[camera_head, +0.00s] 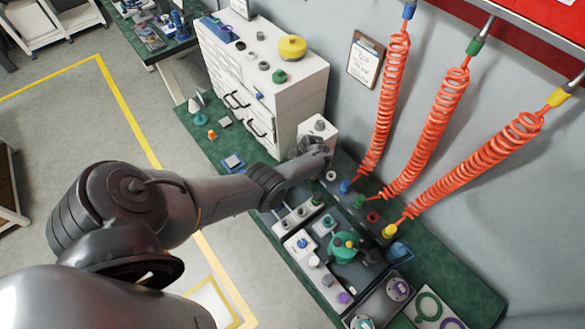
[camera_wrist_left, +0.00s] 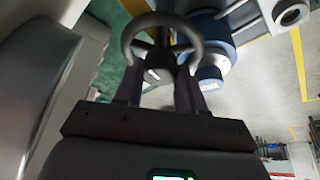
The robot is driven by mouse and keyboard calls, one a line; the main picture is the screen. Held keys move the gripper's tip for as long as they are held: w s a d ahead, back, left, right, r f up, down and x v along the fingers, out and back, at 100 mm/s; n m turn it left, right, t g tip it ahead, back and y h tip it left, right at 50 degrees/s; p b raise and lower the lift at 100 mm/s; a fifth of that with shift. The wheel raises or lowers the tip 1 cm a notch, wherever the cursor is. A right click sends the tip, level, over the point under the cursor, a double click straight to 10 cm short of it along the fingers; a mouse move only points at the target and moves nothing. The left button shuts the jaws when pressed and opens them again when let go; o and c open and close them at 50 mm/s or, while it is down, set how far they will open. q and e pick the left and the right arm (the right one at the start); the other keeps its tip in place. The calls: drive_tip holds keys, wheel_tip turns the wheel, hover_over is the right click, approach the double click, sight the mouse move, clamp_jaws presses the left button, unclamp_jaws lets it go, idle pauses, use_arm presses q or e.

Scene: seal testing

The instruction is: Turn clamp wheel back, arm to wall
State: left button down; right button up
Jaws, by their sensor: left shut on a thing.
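In the left wrist view a dark round clamp wheel (camera_wrist_left: 162,18) with spokes and a hub stands between the fingers of my left gripper (camera_wrist_left: 160,76). The gripper is shut on the wheel. In the head view my left gripper (camera_head: 316,154) is at the wall side of the green bench, beside a small white box (camera_head: 319,127); the wheel is hard to make out there. The clamp's arm cannot be told apart from the parts around it. My right gripper is not in view.
Orange coiled hoses (camera_head: 445,128) hang from the rail to the bench on the right. A white drawer cabinet (camera_head: 300,88) stands behind my gripper. A green part (camera_head: 344,248) and several small fittings sit in front. A blue cylindrical body (camera_wrist_left: 216,28) is close beside the wheel.

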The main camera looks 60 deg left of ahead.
use_arm(q)
drive_tip(key=shift+a, duration=0.1)
idle(0.3)
drive_tip(key=c, duration=0.7)
unclamp_jaws()
drive_tip(key=shift+s, duration=0.1)
drive_tip(key=shift+r, duration=0.1)
drive_tip(key=shift+r, duration=0.2)
drive_tip(key=p+v, duration=0.4)
drive_tip(key=v, duration=0.6)
drive_tip(key=shift+r, duration=0.1)
